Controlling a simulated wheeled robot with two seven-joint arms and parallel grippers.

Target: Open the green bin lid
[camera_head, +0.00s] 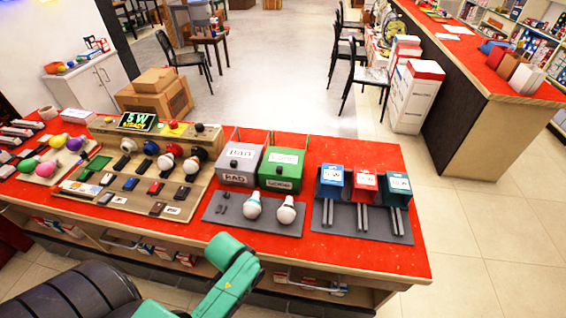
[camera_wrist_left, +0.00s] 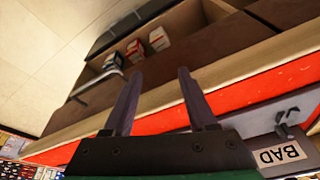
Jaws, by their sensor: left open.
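The green bin (camera_head: 278,179) stands on the red counter, right of a grey bin (camera_head: 236,178). Its lid appears closed, with a pale label on top and a dark knob near the front. My left arm reaches in from the bottom of the head view, in front of the counter; its fingers cannot be made out there. In the left wrist view my left gripper (camera_wrist_left: 160,74) is open and empty, its fingers near the counter's red edge. The grey bin's BAD label (camera_wrist_left: 281,155) shows at the lower right. The green bin is not visible in that view.
Blue, red and teal boxes (camera_head: 364,184) stand to the right. A sorting console (camera_head: 110,172) stands to the left. The counter's front right (camera_head: 345,255) is clear.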

